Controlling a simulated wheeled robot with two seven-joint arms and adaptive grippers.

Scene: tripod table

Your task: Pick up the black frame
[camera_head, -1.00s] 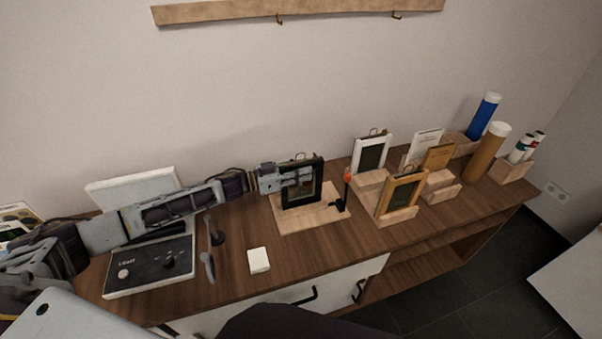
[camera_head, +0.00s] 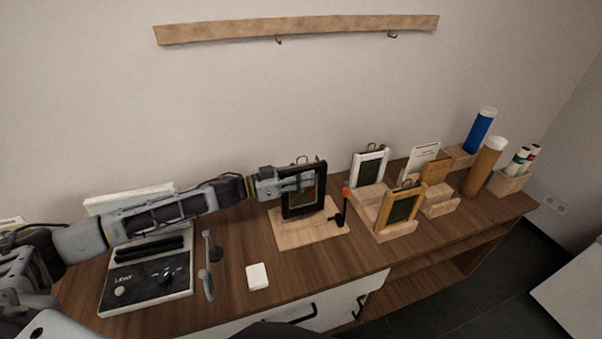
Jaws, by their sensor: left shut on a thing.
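The black frame (camera_head: 304,211) stands upright over a light wooden base (camera_head: 312,236) on the desk, left of the other frames. My left gripper (camera_head: 298,184) reaches in from the left and is shut on the black frame, covering part of its front. The frame appears raised slightly off the base, but the gap is hard to make out. A metal hook shows at its top. My right gripper is not in view.
A black stand with a red tip (camera_head: 346,200) is close to the frame's right. White (camera_head: 369,168) and orange-brown (camera_head: 401,208) frames stand further right. A wooden rail (camera_head: 300,27) with hooks is on the wall.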

